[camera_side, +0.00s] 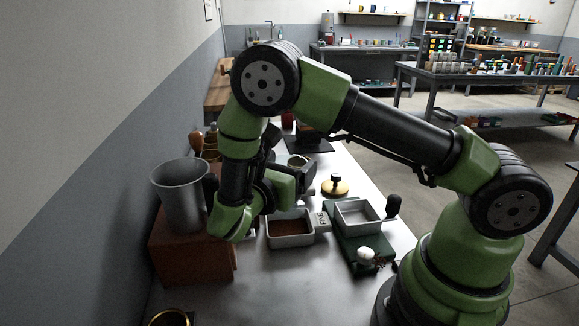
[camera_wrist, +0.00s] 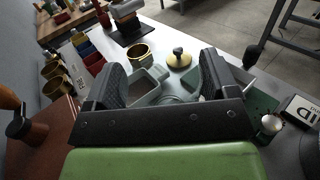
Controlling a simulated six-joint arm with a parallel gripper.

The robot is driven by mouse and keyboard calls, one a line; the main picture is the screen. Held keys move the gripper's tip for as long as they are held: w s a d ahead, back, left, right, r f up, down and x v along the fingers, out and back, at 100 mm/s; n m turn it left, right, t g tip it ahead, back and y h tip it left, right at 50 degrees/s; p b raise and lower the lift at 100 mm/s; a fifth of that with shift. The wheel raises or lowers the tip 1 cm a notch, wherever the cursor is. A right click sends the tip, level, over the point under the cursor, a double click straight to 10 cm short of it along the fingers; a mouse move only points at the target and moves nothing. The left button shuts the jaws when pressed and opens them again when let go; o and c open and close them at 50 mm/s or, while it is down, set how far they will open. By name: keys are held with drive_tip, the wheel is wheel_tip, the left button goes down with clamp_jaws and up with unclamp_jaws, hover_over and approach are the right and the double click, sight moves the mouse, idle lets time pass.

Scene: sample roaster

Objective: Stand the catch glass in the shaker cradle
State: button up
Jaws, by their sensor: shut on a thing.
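My gripper (camera_wrist: 165,84) is shut on a pale, see-through thing between its two black fingers, which looks like the catch glass (camera_wrist: 176,92). Its rim and walls are hard to make out against the grey behind it. In the side view my gripper (camera_side: 305,178) hangs over the bench behind the trays, and the glass is not clear there. A dark green base (camera_side: 352,248) carrying a grey square tray (camera_side: 356,213) stands right of my gripper; I cannot tell whether this is the shaker cradle. The green base also shows in the wrist view (camera_wrist: 263,103).
A grey tray of brown grounds (camera_side: 290,228) stands below my gripper. A brass-coloured cup (camera_wrist: 139,52) and a yellow lid with a black knob (camera_wrist: 179,60) stand beyond. A tall metal cup (camera_side: 180,190) sits on a brown box (camera_side: 190,262) at left.

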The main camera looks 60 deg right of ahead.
drive_tip(key=s+d+r+m+g+y, duration=0.1)
drive_tip(key=s+d+r+m+g, duration=0.35)
drive_tip(key=s+d+g, duration=0.55)
wheel_tip(320, 180, down, 10)
drive_tip(key=d+m+t, duration=0.1)
drive_tip(key=shift+s+f, duration=0.15)
drive_tip(key=shift+s, duration=0.1)
drive_tip(key=shift+f, duration=0.1)
